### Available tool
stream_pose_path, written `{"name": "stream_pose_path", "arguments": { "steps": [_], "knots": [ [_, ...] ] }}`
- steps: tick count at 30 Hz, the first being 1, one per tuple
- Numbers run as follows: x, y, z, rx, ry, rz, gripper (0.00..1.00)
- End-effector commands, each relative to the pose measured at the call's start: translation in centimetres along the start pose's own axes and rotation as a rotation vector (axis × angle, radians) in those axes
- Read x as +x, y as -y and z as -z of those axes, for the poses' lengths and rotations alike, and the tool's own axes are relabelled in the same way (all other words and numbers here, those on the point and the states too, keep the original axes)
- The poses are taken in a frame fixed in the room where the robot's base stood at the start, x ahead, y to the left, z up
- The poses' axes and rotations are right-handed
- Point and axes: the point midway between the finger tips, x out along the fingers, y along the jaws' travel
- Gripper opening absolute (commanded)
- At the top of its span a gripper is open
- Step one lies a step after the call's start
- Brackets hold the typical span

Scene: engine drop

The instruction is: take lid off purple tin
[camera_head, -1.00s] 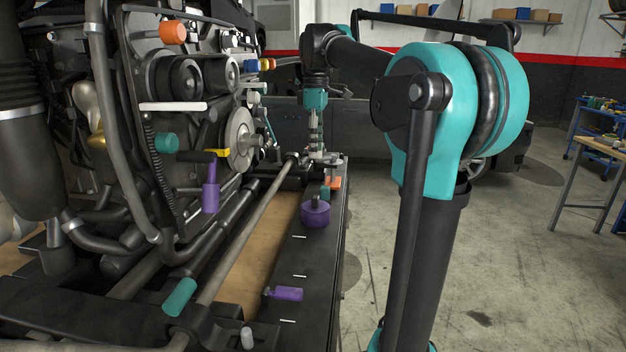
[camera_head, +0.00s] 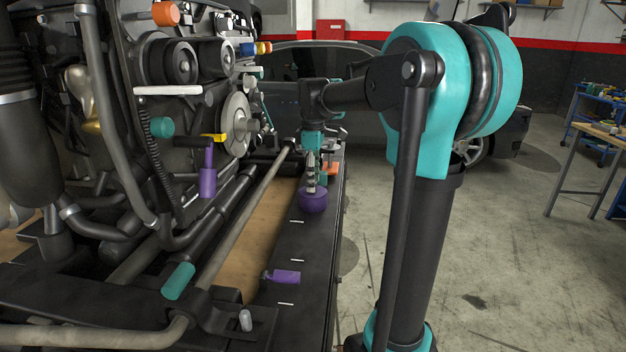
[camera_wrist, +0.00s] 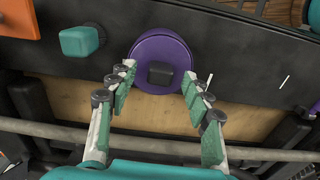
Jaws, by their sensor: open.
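The purple tin (camera_head: 313,201) stands on the black ledge beside the engine. It also shows in the wrist view as a round purple tin (camera_wrist: 147,51), with a dark knob (camera_wrist: 160,73) on its lid. In the wrist view my gripper (camera_wrist: 160,80) is open, with one green-padded finger on each side of the knob. In the head view my gripper (camera_head: 312,186) points down just over the tin and hides the knob. I cannot tell whether the fingers touch the lid.
A teal block (camera_wrist: 80,41) and an orange block (camera_wrist: 18,20) lie left of the tin in the wrist view. A purple part (camera_head: 284,277) lies nearer on the ledge (camera_head: 300,240). The engine (camera_head: 150,100) rises at left. Open floor lies at right.

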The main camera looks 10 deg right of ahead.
Motion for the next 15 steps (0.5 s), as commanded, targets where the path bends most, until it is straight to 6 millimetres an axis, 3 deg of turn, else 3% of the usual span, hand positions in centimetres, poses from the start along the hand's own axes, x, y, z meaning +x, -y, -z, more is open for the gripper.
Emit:
{"name": "stream_pose_path", "arguments": {
  "steps": [8,15],
  "knots": [
    [0.17,0.00,0.00,0.000,0.000,0.000,0.50],
    [0.16,0.01,0.00,0.000,0.000,0.000,0.23]
  ]
}}
